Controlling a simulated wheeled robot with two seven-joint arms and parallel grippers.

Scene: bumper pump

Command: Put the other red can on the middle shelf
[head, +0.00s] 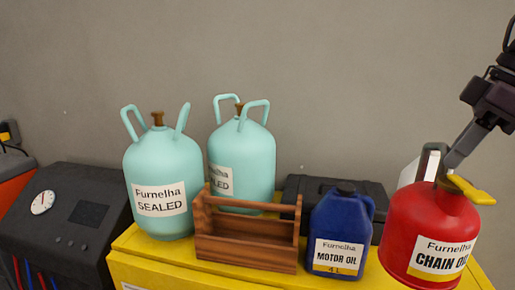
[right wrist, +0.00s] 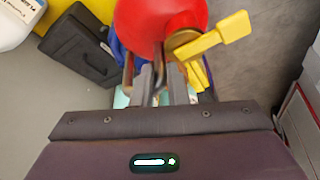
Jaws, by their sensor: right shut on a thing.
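A red can (head: 428,232) labelled "Chain Oil", with a yellow lever (head: 470,190) on top, is at the right end of the yellow cabinet. I cannot tell whether its base touches the cabinet top. My right gripper (head: 452,160) comes down from the upper right and is shut at the can's top, by its handle. In the right wrist view the red can (right wrist: 160,22) is just beyond the fingers (right wrist: 175,88), with the yellow lever (right wrist: 215,36) beside it. No shelf is clearly visible. My left gripper is out of view.
On the yellow cabinet (head: 128,262) stand two teal canisters (head: 165,165) (head: 258,150), a wooden tool caddy (head: 245,252), a blue motor oil jug (head: 340,225) and a black case (head: 300,188). A dark machine with a gauge (head: 80,215) stands at the left.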

